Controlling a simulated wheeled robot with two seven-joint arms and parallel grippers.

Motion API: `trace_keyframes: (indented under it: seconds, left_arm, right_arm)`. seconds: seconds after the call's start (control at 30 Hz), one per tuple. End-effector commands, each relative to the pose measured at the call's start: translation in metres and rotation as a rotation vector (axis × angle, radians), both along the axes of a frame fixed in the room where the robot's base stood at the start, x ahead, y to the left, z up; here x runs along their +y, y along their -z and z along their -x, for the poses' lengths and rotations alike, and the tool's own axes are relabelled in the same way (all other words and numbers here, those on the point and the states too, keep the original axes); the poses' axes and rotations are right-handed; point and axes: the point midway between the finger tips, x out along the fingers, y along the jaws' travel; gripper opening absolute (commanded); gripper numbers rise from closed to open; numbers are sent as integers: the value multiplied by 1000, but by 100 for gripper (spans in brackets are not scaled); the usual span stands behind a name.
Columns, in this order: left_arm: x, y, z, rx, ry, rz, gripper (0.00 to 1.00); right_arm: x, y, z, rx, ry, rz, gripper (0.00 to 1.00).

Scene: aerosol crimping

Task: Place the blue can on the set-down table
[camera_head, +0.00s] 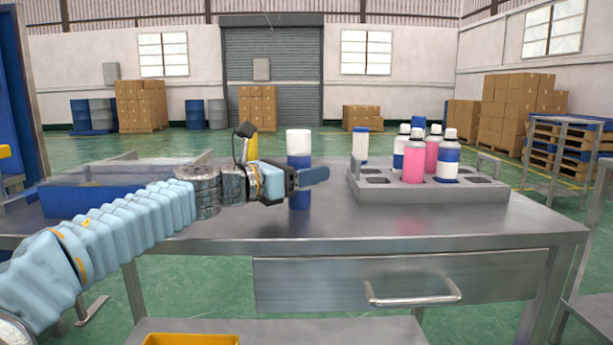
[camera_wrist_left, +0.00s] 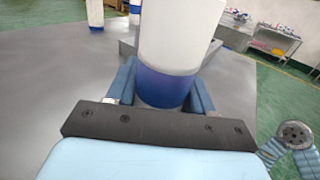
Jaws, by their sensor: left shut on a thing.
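The blue can (camera_head: 299,143) has a white upper part and a blue lower part, and it is upright. My left gripper (camera_head: 312,178) is shut around its blue part. In the left wrist view the can (camera_wrist_left: 172,40) stands between the gripper's fingers (camera_wrist_left: 160,95). The can is over the grey metal table (camera_head: 400,231). Its base is low by the tabletop, and I cannot tell whether it touches.
A grey rack (camera_head: 430,196) with several bottles, pink and white-and-blue, stands on the table to the right of the can. A blue bin (camera_head: 95,200) is on the left. The tabletop in front of the can is clear. A drawer handle (camera_head: 412,294) sticks out in front.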

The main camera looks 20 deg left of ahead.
Motion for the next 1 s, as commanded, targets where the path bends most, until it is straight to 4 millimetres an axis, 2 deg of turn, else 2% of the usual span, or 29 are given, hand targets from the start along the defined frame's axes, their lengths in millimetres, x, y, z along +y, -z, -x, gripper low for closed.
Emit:
trace_keyframes:
  seconds: [0.2, 0.23, 0.4, 0.77, 1.0]
  left_arm:
    - [0, 3, 0, -1, 0, 1, 16]
    - [0, 3, 0, 0, 0, 0, 53]
    - [0, 2, 0, 0, 1, 0, 77]
    - [2, -1, 2, -1, -1, -1, 77]
    - [34, 1, 40, -1, -4, -3, 77]
  right_arm:
    - [0, 4, 0, 0, 0, 0, 43]
    - [0, 3, 0, 0, 1, 0, 43]
    - [0, 2, 0, 0, 1, 0, 43]
    - [0, 0, 0, 0, 0, 0, 43]
    - [-1, 11, 0, 0, 2, 2, 43]
